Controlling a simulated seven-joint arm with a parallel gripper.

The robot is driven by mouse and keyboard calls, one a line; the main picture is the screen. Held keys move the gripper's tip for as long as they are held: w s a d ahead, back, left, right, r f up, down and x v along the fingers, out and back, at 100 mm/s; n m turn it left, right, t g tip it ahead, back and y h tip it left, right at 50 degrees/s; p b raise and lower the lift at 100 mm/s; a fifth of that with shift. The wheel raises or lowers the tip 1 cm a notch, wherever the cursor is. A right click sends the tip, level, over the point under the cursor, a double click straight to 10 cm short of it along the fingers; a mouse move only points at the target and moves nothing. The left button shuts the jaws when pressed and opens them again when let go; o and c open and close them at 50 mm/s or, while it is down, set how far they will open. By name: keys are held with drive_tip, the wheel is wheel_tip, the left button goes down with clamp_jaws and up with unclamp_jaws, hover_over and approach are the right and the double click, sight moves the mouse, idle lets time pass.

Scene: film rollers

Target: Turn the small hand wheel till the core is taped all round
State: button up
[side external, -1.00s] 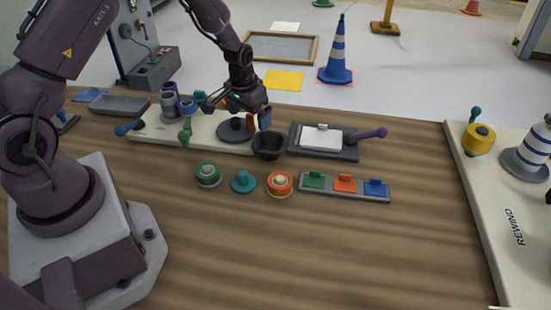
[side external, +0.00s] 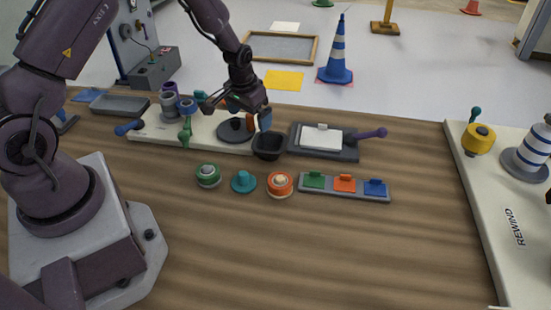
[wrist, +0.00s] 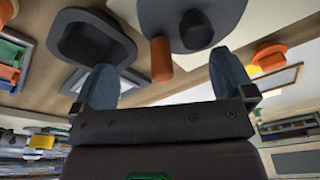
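A dark round hand wheel (side external: 233,131) lies on the right end of the cream board at the back of the table. It has an upright orange handle peg (side external: 250,121). My gripper (side external: 249,111) is over the wheel, pointing down, fingers apart. In the wrist view the wheel's grey disc (wrist: 172,14) is at the top, and the orange peg shows between my two blue fingers (wrist: 165,75), with gaps on both sides. Left of my gripper stand a grey cylinder and a blue ring (side external: 187,105). I cannot tell which is the core or how much tape is on it.
A black cup (side external: 268,146) stands close in front of the wheel. To its right is a dark plate with white paper (side external: 321,138) and a purple handle. Several small coloured knobs and a strip of clips (side external: 345,188) lie in front. The table's near part is clear.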

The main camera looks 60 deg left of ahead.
drive_tip(key=shift+g+h, duration=0.5)
drive_tip(key=shift+g, duration=0.4)
drive_tip(key=s+d, duration=0.1)
drive_tip(key=s+d+f, duration=0.2)
drive_tip(key=s, duration=0.1)
drive_tip(key=shift+s, duration=0.1)
drive_tip(key=shift+a+r, duration=0.1)
drive_tip(key=shift+r, duration=0.65)
